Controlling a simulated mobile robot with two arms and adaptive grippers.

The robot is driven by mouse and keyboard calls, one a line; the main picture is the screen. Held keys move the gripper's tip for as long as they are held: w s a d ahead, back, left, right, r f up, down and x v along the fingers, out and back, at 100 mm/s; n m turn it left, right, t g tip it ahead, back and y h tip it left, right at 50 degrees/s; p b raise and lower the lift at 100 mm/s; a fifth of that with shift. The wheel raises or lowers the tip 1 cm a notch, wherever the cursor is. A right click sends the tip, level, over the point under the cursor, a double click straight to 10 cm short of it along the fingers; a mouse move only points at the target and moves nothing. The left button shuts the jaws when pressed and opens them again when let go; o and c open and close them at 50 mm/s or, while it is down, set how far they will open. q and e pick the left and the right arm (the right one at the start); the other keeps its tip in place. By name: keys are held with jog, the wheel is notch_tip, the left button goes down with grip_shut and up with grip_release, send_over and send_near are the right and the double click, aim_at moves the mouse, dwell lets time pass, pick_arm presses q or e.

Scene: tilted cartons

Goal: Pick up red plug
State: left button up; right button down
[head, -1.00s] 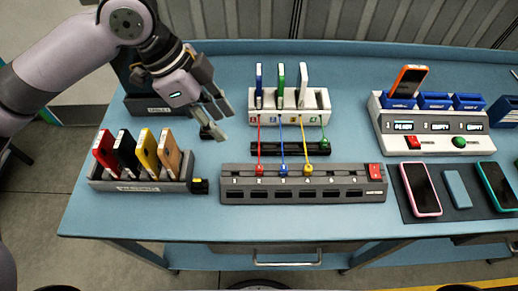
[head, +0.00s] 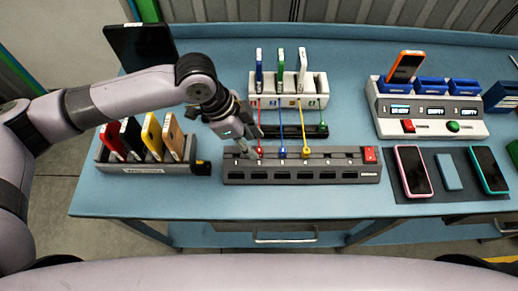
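The red plug (head: 259,151) sits at the left part of the grey power strip (head: 330,177), at the end of a red cord that runs down from the white holder (head: 316,101). A blue plug (head: 282,153) and a yellow plug (head: 306,153) sit to its right. My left gripper (head: 254,144) reaches down at the red plug, its fingers apart beside it. I cannot tell whether a finger touches the plug. My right gripper is not in view.
A rack of several phones (head: 150,168) stands left of the strip. A dark bar (head: 300,131) with a green plug lies behind it. A white console (head: 430,122) and a dark mat with phones (head: 449,171) are at right. The blue table front is clear.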

aim_at(258, 150)
pick_arm(q)
jog(key=x, duration=0.3)
jog(key=shift+d, duration=0.2)
jog(key=shift+s, duration=0.1)
jog(key=shift+c, duration=0.2)
grip_shut()
